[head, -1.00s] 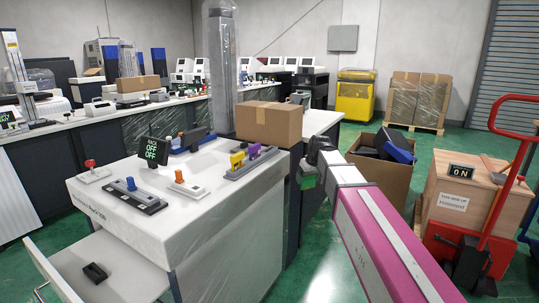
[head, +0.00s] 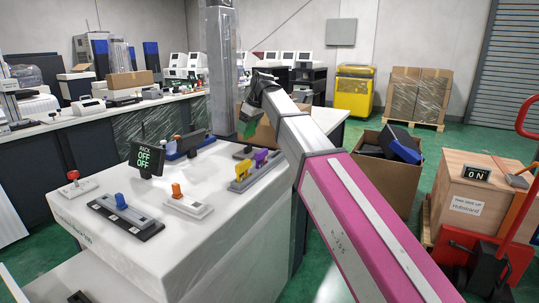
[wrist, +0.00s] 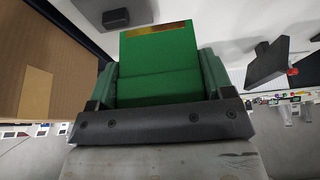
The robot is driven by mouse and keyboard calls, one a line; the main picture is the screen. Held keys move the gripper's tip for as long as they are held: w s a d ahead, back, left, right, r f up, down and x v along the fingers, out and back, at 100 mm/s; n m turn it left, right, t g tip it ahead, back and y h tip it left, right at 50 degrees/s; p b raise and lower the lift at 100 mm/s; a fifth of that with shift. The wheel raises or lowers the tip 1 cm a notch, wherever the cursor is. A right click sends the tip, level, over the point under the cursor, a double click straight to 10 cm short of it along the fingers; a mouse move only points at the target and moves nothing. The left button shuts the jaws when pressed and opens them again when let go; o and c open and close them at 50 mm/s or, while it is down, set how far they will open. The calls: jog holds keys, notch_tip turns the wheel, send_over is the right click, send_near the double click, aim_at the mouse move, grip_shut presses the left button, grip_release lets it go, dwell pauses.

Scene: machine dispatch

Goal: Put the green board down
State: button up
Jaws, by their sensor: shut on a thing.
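The green board (head: 249,124) is held in my gripper (head: 254,108) in the head view, off the right rear part of the white machine top, in front of a cardboard box. My arm partly hides the box. In the wrist view the green board (wrist: 158,62) fills the space between the two fingers of my gripper (wrist: 158,88), with a gold strip at its far edge. The gripper is shut on it. The head view does not show clearly how far the board is above the surface.
The white machine top (head: 95,232) carries a RACK display reading OFF OFF (head: 147,157), a blue-knobbed switch (head: 121,203), an orange-knobbed switch (head: 178,193) and yellow and purple parts (head: 248,171). The cardboard box (head: 268,134) stands behind. An open carton (head: 392,184) is at right.

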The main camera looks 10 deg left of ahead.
jog(key=w+d+f, duration=0.2)
jog(key=d, duration=0.1)
jog(key=w+d+f, duration=0.2)
jog(key=d, duration=0.1)
jog(key=w+d+f, duration=0.3)
jog(key=shift+w+d, duration=0.1)
jog(key=shift+f, duration=2)
jog(key=o, duration=1)
jog(key=shift+f, duration=0.1)
